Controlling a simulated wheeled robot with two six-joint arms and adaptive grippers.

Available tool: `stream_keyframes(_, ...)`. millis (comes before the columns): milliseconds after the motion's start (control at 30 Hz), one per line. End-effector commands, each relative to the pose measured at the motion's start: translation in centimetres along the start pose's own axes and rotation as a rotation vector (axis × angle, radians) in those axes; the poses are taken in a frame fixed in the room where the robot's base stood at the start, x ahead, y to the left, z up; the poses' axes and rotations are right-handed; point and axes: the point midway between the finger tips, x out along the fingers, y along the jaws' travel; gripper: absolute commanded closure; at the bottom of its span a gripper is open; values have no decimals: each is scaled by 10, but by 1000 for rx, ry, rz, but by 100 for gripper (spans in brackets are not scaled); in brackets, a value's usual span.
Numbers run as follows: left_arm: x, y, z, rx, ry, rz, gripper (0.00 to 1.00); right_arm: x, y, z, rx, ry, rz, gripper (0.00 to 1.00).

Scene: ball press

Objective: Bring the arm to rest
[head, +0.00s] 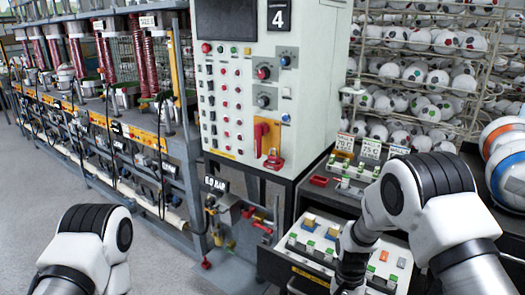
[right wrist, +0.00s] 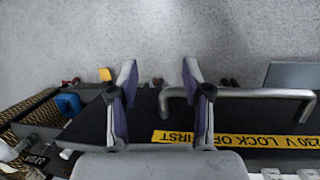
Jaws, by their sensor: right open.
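My right arm (head: 425,200) comes in at the right of the head view, bent downward in front of the lower button panel (head: 345,250). Its gripper is hidden or out of frame there. In the right wrist view my right gripper (right wrist: 159,68) is open, its two fingers apart with nothing between them. A dark surface lies beyond the fingers, with grey floor past it. My left arm (head: 90,245) shows only as a white and black link at the bottom left; its gripper is outside the view.
A control cabinet (head: 265,110) with buttons and a red switch stands in the middle. A machine row (head: 110,110) runs along the left, and ball racks (head: 430,60) stand behind.

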Motion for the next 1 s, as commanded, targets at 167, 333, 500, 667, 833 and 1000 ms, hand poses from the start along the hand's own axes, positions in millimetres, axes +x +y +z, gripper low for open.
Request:
stream_keyframes(167, 0, 0, 0, 0, -1, 0, 51, 78, 54, 38, -7, -92, 67, 51)
stream_keyframes(333, 0, 0, 0, 0, -1, 0, 51, 165, 142, 115, -123, -141, 98, 51)
stream_keyframes(500, 0, 0, 0, 0, -1, 0, 51, 181, 195, 172, -390, 7, 5, 51)
stream_keyframes(667, 0, 0, 0, 0, -1, 0, 51, 169, 179, 152, -563, 220, -74, 51)
stream_keyframes(833, 0, 0, 0, 0, -1, 0, 51, 167, 174, 145, -607, 263, -81, 51)
stream_keyframes(1000, 0, 0, 0, 0, -1, 0, 51, 167, 174, 144, -604, 262, -81, 51)
